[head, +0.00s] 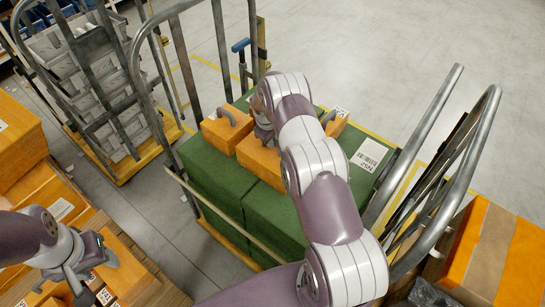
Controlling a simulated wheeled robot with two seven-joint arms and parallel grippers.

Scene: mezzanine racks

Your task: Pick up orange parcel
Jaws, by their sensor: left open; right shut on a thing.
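An orange parcel (257,160) lies on the green crates (217,175) on a cart in the middle of the head view. My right gripper (266,133) is on its top and shut on it; my arm hides much of the parcel's right side. A smaller orange parcel (218,134) with a grey handle sits just left of it. Another with a white label (339,118) shows partly behind my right arm. My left gripper (83,284) is open at the lower left, over or beside orange parcels with labels (127,262); I cannot tell whether it touches them.
Grey metal rails (183,60) rise at the cart's left, and more rails (470,150) stand at its right. A cart with grey bins (82,75) stands at the upper left. A large taped orange box (500,250) is at lower right. The floor beyond is clear.

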